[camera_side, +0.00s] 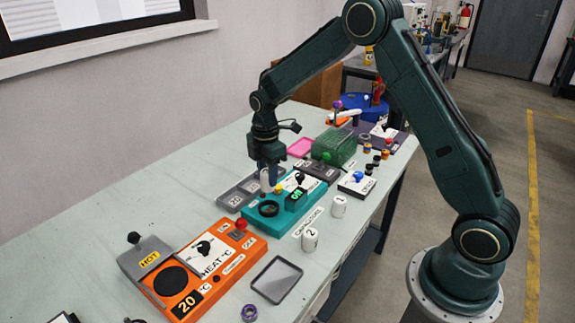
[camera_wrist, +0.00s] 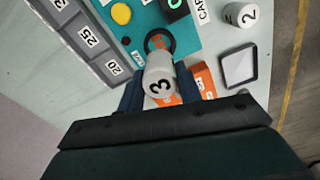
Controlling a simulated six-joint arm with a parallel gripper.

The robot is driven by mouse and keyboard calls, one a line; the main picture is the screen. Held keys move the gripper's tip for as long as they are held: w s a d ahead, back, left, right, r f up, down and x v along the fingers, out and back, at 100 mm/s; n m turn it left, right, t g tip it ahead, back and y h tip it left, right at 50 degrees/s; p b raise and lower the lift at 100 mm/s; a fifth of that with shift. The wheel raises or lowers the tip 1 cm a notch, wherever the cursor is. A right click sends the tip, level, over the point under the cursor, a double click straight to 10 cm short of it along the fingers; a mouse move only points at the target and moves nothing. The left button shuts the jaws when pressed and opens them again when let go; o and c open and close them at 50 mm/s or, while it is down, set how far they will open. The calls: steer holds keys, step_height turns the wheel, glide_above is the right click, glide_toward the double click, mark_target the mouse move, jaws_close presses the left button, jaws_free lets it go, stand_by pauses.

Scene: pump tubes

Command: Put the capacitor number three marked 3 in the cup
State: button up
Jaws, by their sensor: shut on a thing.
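The white capacitor marked 3 (camera_wrist: 159,84) is held between the two fingers of my gripper (camera_wrist: 160,92), its number facing the wrist camera. In the side view my gripper (camera_side: 270,180) is over the near-left part of the teal unit, and the capacitor (camera_side: 264,180) shows as a white shape at its fingers. The black round cup (camera_side: 268,209) is on the teal unit's top, in front of the gripper. In the wrist view the cup (camera_wrist: 171,36) lies just beyond the capacitor, which partly hides it. The capacitor appears above and apart from it.
White capacitors, one marked 2 (camera_side: 310,240) and another (camera_side: 338,206), stand right of the teal unit (camera_side: 295,212). A grey compartment tray (camera_side: 233,199) lies left. An orange heating unit (camera_side: 205,262) and dark tray (camera_side: 276,279) are nearer the camera.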

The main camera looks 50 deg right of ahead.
mark_target(267, 171)
steer(key=shift+f, duration=1.85)
steer(key=shift+f, duration=2.1)
steer(key=shift+f, duration=0.15)
steer(key=o, duration=1)
step_height(267, 171, up, 11)
steer(key=shift+f, duration=0.2)
steer(key=shift+r, duration=0.85)
